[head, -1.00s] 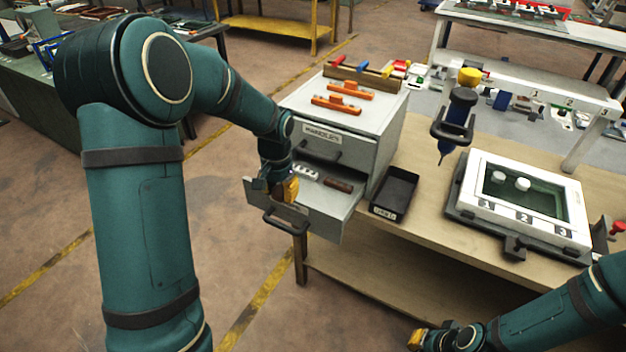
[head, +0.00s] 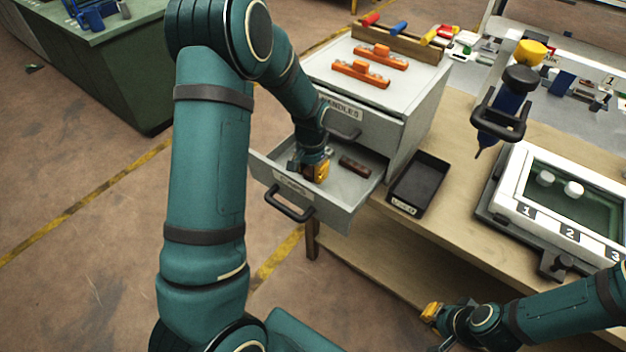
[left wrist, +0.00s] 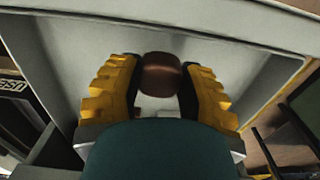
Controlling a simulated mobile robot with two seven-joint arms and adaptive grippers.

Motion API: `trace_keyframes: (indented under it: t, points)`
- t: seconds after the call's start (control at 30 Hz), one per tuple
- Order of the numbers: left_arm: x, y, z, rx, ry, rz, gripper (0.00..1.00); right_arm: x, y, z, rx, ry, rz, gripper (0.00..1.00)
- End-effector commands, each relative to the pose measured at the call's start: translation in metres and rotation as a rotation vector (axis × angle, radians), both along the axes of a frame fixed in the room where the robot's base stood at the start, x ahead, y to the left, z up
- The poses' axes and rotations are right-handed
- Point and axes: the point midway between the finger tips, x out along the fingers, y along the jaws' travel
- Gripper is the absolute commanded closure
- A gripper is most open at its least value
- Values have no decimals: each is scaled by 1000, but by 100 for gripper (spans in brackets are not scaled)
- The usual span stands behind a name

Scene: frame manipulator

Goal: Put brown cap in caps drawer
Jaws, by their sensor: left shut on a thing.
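The caps drawer (head: 342,204) is pulled out below the handles drawer (head: 345,130). My left gripper (head: 318,170) is low inside the caps drawer. In the left wrist view, its yellow fingers are shut on a brown piece (left wrist: 160,73), apparently the brown cap, between their dark pads; in the head view the gripper hides this piece. A dark brown bar (head: 354,166) lies in the drawer to the right of the gripper. My right gripper (head: 432,312) is beyond the table's front edge, too small to tell open or shut.
A black tray (head: 418,184) stands on the table right of the cabinet. A white numbered frame (head: 560,205) and a hanging blue tool with a yellow top (head: 505,105) are further right. Orange handles (head: 362,73) lie on the cabinet top.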

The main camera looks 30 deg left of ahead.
Motion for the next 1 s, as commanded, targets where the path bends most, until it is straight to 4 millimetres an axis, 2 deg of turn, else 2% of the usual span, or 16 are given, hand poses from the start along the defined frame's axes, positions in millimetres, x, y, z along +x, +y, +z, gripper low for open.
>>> trace_keyframes:
  t: [0.17, 0.37, 0.77, 0.8, 0.83, 0.87, 1.0]
  points:
    - [0, 0, -13, 0, 1, 0, 76, -1, 0, -1, 0, 2, 2, 100]
    - [0, 0, -39, -1, 2, 0, 76, -2, 0, -4, 1, 4, 4, 100]
    - [0, 0, -45, 0, 0, 0, 76, -3, 1, -8, 2, 6, 4, 100]
    - [0, 0, -44, 0, -1, 0, 48, -3, 1, -7, 2, 6, 4, 100]
    - [0, 0, -44, 0, -1, 0, 38, -3, 1, -7, 2, 6, 4, 100]
    - [0, 0, -43, 0, 0, 0, 33, -3, 1, -7, 2, 6, 4, 100]
    - [0, 0, -43, 0, -1, 0, 33, -3, 1, -6, 2, 6, 4, 100]
